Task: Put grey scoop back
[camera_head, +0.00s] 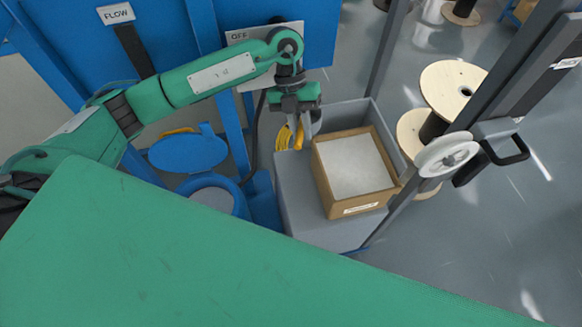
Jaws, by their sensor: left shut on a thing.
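My left gripper (296,112) is shut at the blue panel, just left of and above the cardboard box. A small grey piece (308,126), which looks like part of the grey scoop, shows just under its fingers. Most of the scoop is hidden by the gripper or too small to make out. A yellow scoop-like thing (288,137) hangs right beside it, on the left. I cannot tell whether the grey piece touches a hook or the panel. My right gripper is not in view.
A white spool (447,155) on a grey post and wooden reels (452,88) are at right.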

